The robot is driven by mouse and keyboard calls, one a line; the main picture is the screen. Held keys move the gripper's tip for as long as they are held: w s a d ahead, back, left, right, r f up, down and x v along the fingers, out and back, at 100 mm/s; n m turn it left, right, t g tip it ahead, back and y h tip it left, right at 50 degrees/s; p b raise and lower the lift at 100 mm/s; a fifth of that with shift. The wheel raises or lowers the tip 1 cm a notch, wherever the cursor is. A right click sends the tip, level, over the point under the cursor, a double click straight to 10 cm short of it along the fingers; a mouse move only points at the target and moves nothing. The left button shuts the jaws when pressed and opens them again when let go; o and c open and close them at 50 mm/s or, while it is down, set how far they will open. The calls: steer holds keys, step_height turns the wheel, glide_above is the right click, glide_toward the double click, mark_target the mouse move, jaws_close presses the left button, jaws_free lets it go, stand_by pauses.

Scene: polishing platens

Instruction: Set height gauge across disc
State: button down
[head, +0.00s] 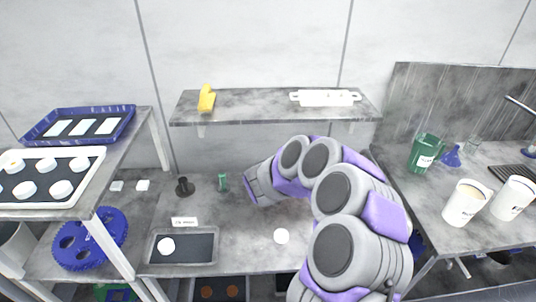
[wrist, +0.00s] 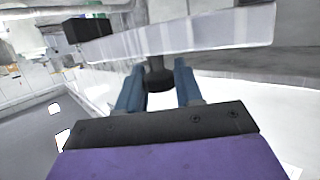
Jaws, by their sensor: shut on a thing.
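In the wrist view my gripper (wrist: 160,88) has its two blue fingers closed around a short dark stem. The stem joins a long pale bar (wrist: 190,38) with a black block (wrist: 87,30) at its left end; I take this to be the height gauge. The bar spans crosswise above the fingers. In the head view my arm reaches left over the bench, and the fingers and gauge are hidden behind it. One white disc (head: 281,236) lies on the bare bench. Another white disc (head: 167,246) lies on a black-topped tray (head: 205,260). No contact between gauge and disc is visible.
A dark stand (head: 184,187) and a small green object (head: 222,182) stand at the bench back. A shelf (head: 250,105) hangs above. A left rack holds a white tray (head: 95,155) of discs. White cups (head: 464,203) stand on the right bench. Bench space between the discs is clear.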

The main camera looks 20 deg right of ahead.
steer(key=s+d+f+m+g+h+b, duration=0.1)
steer(key=s+d+f+m+g+h, duration=0.15)
steer(key=d+f+m+g, duration=0.55)
steer(key=s+d+f+m+g+b, duration=0.1)
steer(key=s+d+f+g, duration=0.1)
steer(key=s+f, duration=0.1)
steer(key=s+d+f+m+g+b, duration=0.1)
steer(key=s+d+f+g+b, duration=0.1)
steer(key=f, duration=0.3)
steer(key=s+d+f+m+g+y+b, duration=0.1)
steer(key=s+d+f+g+b, duration=0.1)
steer(key=s+d+f, duration=0.1)
steer(key=shift+s+f+m, duration=0.4)
steer(key=shift+s+f, duration=0.15)
steer(key=shift+s, duration=0.3)
steer(key=shift+f, duration=0.4)
steer(key=shift+a+f, duration=0.1)
steer(key=shift+f, duration=0.1)
steer(key=shift+a+f+b, duration=0.1)
steer(key=shift+a+b, duration=0.25)
steer(key=shift+a, duration=0.35)
